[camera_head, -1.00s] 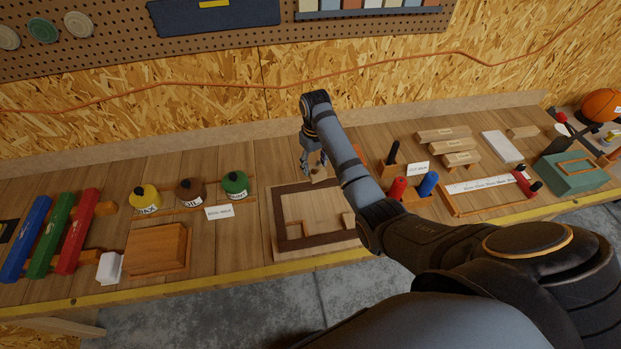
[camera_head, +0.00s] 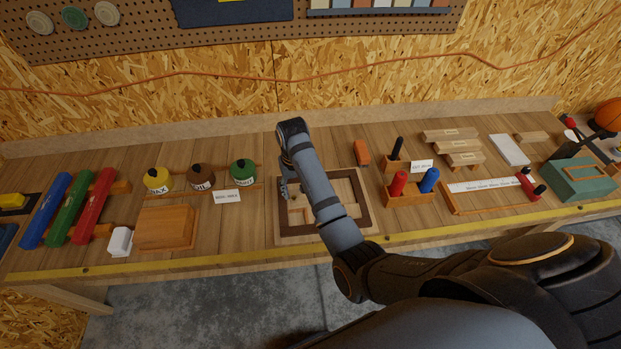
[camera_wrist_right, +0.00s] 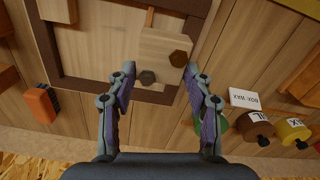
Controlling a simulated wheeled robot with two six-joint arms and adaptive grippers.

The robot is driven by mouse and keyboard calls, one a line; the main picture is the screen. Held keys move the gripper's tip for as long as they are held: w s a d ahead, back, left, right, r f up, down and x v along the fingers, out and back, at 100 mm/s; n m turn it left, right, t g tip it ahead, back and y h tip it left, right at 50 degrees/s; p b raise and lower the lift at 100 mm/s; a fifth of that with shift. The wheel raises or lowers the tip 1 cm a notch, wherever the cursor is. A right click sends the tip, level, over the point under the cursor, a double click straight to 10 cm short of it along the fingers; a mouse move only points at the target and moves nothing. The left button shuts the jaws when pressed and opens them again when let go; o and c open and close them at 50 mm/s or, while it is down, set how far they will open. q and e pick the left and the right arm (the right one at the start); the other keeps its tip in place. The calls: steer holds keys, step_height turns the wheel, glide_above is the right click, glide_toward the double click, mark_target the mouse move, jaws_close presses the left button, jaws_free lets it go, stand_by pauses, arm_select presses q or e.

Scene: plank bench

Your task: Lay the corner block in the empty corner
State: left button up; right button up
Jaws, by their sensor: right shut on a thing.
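My right gripper (camera_head: 291,194) is over the left part of the framed board (camera_head: 331,237), which has a dark brown border and a pale wooden inside. In the right wrist view, the fingers of my right gripper (camera_wrist_right: 158,74) are on both sides of a pale wooden block (camera_wrist_right: 163,42), the corner block, with a dark hexagonal knob. My forearm hides part of the board in the head view. My left gripper is not in view.
Left are yellow, brown and green pots (camera_head: 243,171) with a white label (camera_head: 227,197). The bench's yellow front edge (camera_head: 232,259) is clear.

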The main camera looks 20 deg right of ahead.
steer(key=shift+s+a+r+m, duration=0.15)
steer(key=shift+s+a+m, duration=0.15)
steer(key=shift+s+a, duration=0.45)
steer(key=shift+w+d+f, duration=0.15)
steer(key=shift+d+f, duration=0.05)
steer(key=f, duration=0.3)
steer(key=shift+w+f, duration=0.35)
steer(key=shift+f, duration=0.05)
step_height(320, 180, down, 3)
steer(key=shift+s+f+b, duration=0.1)
steer(key=shift+s+b, duration=0.05)
steer(key=shift+b, duration=0.2)
steer(key=shift+f, duration=0.55)
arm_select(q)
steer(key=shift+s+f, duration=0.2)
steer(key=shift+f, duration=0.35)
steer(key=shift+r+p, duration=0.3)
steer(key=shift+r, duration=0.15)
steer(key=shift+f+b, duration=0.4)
arm_select(e)
steer(key=shift+f, duration=0.95)
